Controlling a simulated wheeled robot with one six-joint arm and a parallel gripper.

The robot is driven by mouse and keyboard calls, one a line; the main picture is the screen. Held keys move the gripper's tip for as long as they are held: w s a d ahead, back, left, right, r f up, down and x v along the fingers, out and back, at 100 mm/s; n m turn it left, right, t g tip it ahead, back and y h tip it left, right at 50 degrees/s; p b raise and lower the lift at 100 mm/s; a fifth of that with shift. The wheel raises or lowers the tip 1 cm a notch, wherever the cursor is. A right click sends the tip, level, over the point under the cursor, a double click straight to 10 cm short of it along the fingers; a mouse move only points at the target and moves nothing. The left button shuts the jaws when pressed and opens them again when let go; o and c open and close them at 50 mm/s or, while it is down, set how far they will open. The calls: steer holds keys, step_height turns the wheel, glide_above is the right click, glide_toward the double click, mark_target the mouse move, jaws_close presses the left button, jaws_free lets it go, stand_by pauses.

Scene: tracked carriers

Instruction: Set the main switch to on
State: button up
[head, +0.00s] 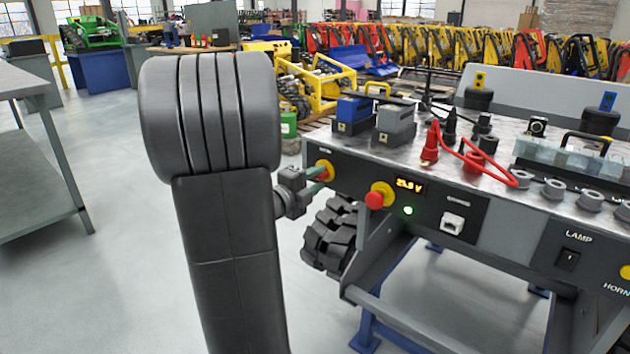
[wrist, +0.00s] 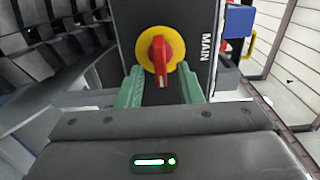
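The main switch is a red handle (wrist: 160,60) on a round yellow disc (wrist: 178,51), beside the label MAIN on a dark panel. In the wrist view the handle lies upright in the picture, along the direction of the label's lettering. In the head view the switch (head: 327,168) is at the panel's left end, partly hidden by my gripper. My gripper (wrist: 161,82) has its green fingers apart, one on each side of the handle's lower end, with a gap to both. In the head view its fingertips (head: 314,176) are close to the switch.
A red button on a yellow base (head: 379,195), a lit display (head: 410,186) and a lamp switch (head: 567,259) sit further right on the panel. Plugs and a red cable (head: 455,150) lie on the bench top. A black tracked wheel (head: 330,236) stands below the switch.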

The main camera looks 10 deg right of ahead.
steer(key=p+v, duration=0.3)
steer(key=v, duration=1)
steer(key=shift+s+a, duration=0.25)
steer(key=shift+a, duration=0.05)
steer(key=shift+w+d, duration=0.1)
steer(key=b+x, duration=0.3)
steer(key=x, duration=1)
steer(key=shift+w+d, duration=0.2)
steer(key=shift+d, duration=0.05)
steer(key=shift+a, duration=0.1)
